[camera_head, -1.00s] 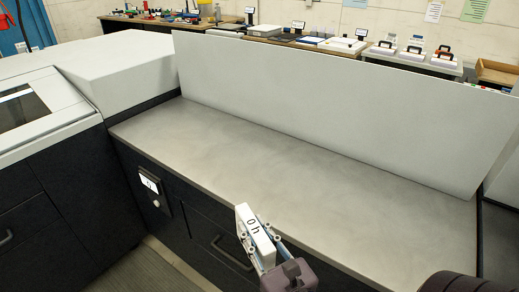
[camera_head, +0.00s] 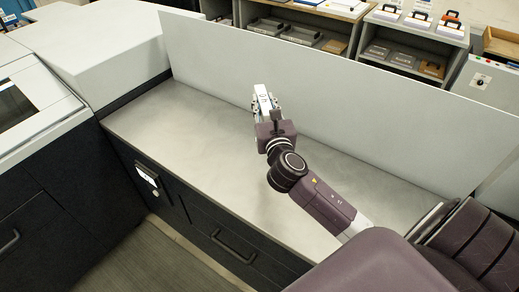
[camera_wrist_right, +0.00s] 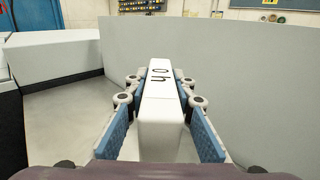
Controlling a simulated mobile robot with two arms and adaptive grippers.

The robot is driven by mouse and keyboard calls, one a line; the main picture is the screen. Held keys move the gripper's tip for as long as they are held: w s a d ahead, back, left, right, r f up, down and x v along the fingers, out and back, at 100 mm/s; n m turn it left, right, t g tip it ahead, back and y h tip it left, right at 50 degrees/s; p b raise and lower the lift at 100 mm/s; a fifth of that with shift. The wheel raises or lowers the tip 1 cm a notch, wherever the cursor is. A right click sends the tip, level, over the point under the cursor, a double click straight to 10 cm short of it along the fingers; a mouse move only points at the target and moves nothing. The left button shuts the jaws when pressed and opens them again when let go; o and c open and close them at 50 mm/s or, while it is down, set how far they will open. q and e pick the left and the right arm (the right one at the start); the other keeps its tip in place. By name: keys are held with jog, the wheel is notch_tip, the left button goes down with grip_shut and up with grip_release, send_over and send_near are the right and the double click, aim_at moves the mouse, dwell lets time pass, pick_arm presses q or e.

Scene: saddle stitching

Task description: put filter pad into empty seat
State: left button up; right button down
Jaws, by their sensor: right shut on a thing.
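In the right wrist view the pad sits between the two blue-lined fingers (camera_wrist_right: 160,90). In the head view the pad (camera_head: 263,92) shows small at the fingertips, over the grey counter and in front of the upright white panel. I see no seat in either view. My left gripper is not in view.
The grey counter (camera_head: 185,118) is bare around my arm. An upright light panel (camera_head: 360,110) runs along its back edge. A white machine housing (camera_head: 100,50) stands at the left end. Shelves with cases (camera_head: 415,40) stand behind the panel.

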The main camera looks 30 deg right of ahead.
jog(key=f, duration=0.2)
jog(key=f+b, duration=0.1)
jog(key=f, duration=0.4)
jog(key=shift+s+a+f, duration=0.15)
jog(key=shift+s+f, duration=0.1)
jog(key=shift+f, duration=0.1)
pick_arm(q)
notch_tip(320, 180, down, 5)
jog(key=b, duration=0.3)
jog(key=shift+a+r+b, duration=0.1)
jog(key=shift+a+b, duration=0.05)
jog(key=shift+b, duration=0.25)
pick_arm(e)
notch_tip(320, 180, down, 10)
jog(key=shift+w, duration=0.2)
jog(key=shift+f, duration=0.1)
jog(key=c, duration=1.7)
grip_release()
jog(key=shift+o, duration=0.2)
jog(key=shift+s, duration=0.15)
